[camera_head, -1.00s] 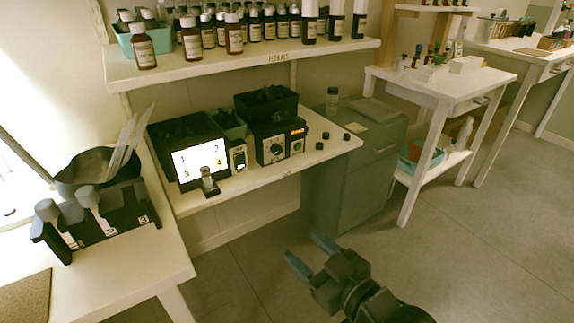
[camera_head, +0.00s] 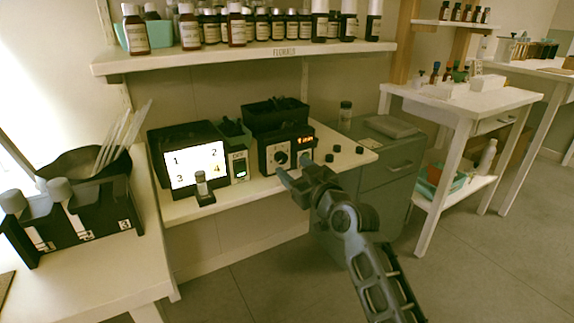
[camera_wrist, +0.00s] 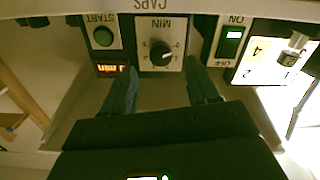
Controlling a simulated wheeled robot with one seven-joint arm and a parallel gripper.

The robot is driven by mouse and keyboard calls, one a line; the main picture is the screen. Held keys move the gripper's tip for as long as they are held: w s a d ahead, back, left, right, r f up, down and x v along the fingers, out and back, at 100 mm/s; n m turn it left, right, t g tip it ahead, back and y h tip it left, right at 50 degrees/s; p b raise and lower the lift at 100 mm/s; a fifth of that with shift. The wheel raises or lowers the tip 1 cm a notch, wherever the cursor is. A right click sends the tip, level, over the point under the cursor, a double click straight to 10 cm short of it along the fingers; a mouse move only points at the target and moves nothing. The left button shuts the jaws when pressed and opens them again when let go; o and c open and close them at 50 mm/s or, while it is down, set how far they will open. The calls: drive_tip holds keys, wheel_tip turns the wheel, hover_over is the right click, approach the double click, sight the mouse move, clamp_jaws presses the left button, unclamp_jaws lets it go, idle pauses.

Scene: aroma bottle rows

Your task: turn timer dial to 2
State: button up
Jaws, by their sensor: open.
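The timer dial (camera_head: 281,158) is a round black knob on a pale plate on the front of a black timer box (camera_head: 262,150). In the wrist view the dial (camera_wrist: 161,54) appears upside down under the label MIN, with small marks around it. Its set number is too small to read. My gripper (camera_head: 291,176) is open in front of the timer box. In the wrist view my gripper's two fingers (camera_wrist: 162,84) point toward the dial, one on each side of its line, apart from it and empty. A lit orange display (camera_wrist: 112,69) reads "min" with an unclear digit.
A box with a lit green ON/OFF switch (camera_wrist: 231,44) and a numbered screen (camera_head: 195,167) stand on the other side. A small vial (camera_head: 201,184) stands before the screen. A bottle shelf (camera_head: 240,57) hangs above.

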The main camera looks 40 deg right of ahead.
sight(283, 160)
drive_tip(key=shift+x, duration=2.2)
drive_tip(key=c, duration=1)
drive_tip(key=shift+c, duration=0.2)
